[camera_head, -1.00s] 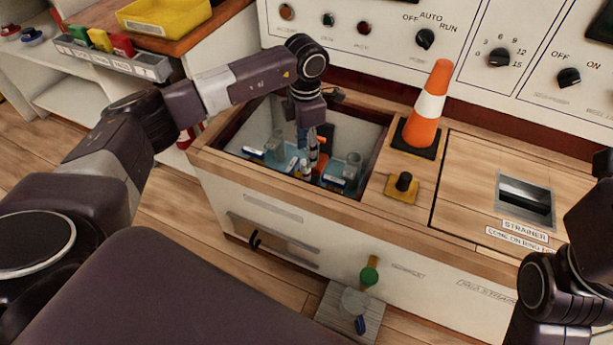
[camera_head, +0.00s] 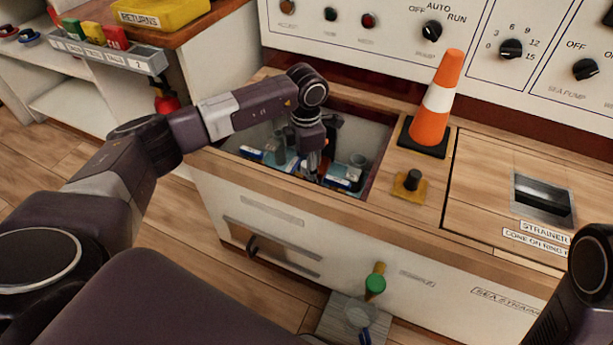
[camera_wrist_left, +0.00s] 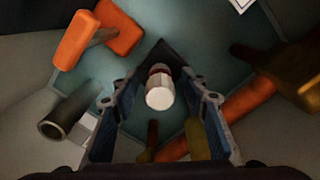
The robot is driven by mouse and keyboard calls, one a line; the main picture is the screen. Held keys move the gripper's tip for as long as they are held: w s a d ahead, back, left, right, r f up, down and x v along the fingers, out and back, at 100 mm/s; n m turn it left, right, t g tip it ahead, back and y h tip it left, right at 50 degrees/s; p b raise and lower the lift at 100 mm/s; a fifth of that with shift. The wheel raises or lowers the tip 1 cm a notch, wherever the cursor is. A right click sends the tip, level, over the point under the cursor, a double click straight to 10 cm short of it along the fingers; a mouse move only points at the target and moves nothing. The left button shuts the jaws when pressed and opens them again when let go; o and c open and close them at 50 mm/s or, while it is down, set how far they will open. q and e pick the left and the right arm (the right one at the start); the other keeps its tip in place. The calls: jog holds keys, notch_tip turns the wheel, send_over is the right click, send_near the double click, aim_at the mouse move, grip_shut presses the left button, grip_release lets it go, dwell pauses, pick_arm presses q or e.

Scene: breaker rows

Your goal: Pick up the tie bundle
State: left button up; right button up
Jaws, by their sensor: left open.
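My left gripper (camera_head: 312,172) reaches down into the open well in the counter. In the left wrist view the gripper (camera_wrist_left: 162,105) is open, with a blue-lined finger on each side. A pale, upright bundle with a reddish band, likely the tie bundle (camera_wrist_left: 160,92), stands between the fingers, seen almost end-on. I cannot tell whether either finger touches it. In the head view the gripper and the well's contents hide it. My right arm shows at the right edge, its gripper out of view.
The well's wooden rim (camera_head: 290,184) surrounds the gripper. Inside lie an orange-headed tool (camera_wrist_left: 82,38), a grey tube (camera_wrist_left: 68,112) and another orange-handled tool (camera_wrist_left: 250,98). An orange cone (camera_head: 434,105) and a black knob (camera_head: 412,180) stand right of the well.

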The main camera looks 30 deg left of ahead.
pick_arm(q)
grip_shut()
dwell(0.3)
jog(key=shift+r, duration=0.1)
